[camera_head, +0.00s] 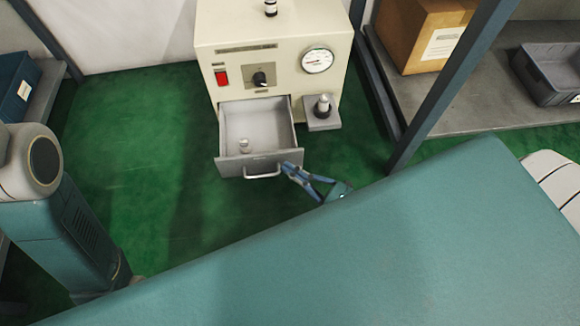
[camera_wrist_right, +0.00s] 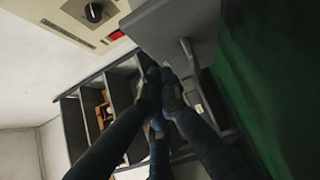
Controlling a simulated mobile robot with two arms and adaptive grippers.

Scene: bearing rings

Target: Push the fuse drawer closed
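The fuse drawer (camera_head: 235,166) is pulled out of the front of a cream cabinet (camera_head: 275,55). My left gripper is out of view.
The cabinet has a red switch (camera_head: 221,77), a knob (camera_head: 260,78) and a gauge (camera_head: 317,61). A small grey ledge (camera_head: 322,122) with a fitting on it sits right of the drawer. A shelf post (camera_head: 455,85) stands further right. Green floor (camera_head: 150,150) is clear on the left.

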